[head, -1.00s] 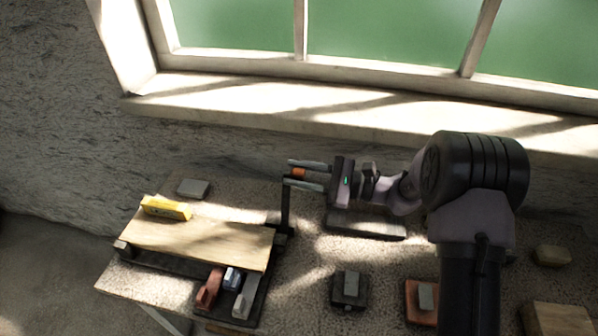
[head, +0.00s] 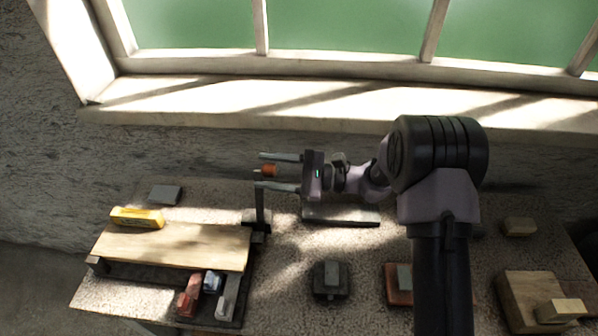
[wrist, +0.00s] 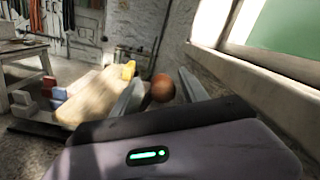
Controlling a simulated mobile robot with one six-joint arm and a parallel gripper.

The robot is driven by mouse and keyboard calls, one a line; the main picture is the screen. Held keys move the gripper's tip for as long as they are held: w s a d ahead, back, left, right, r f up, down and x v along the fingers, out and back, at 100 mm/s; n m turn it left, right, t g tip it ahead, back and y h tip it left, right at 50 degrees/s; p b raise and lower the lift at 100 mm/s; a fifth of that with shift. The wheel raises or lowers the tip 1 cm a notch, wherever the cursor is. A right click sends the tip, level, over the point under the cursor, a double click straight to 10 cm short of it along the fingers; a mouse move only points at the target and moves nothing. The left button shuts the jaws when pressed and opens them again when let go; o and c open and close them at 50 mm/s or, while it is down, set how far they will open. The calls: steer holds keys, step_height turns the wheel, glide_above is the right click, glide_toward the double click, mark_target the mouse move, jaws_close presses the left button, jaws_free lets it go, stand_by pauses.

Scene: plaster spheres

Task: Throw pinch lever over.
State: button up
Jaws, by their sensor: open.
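The lever is a dark, roughly upright arm (head: 260,208) at the right end of a dark frame with a pale wooden board (head: 170,246). An orange knob (head: 269,170) is at its top; it looks like a brown-orange ball in the wrist view (wrist: 162,88). My gripper (head: 264,170) is open and comes in from the right. Its two fingers lie on either side of the knob, with gaps showing in the head view. The near finger hides where the knob joins the arm.
A yellow block (head: 137,218) lies on the board's back edge. Red (head: 190,296), blue (head: 212,282) and grey (head: 228,298) pieces sit in front. A small dark block fixture (head: 331,281) stands right of the frame. The window sill (head: 250,102) runs behind the bench.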

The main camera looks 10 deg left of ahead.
steer(key=d+p, duration=0.3)
steer(key=d, duration=1.4)
steer(key=shift+w+d+f, duration=0.15)
steer(key=shift+d+f, duration=0.05)
steer(key=shift+f, duration=0.15)
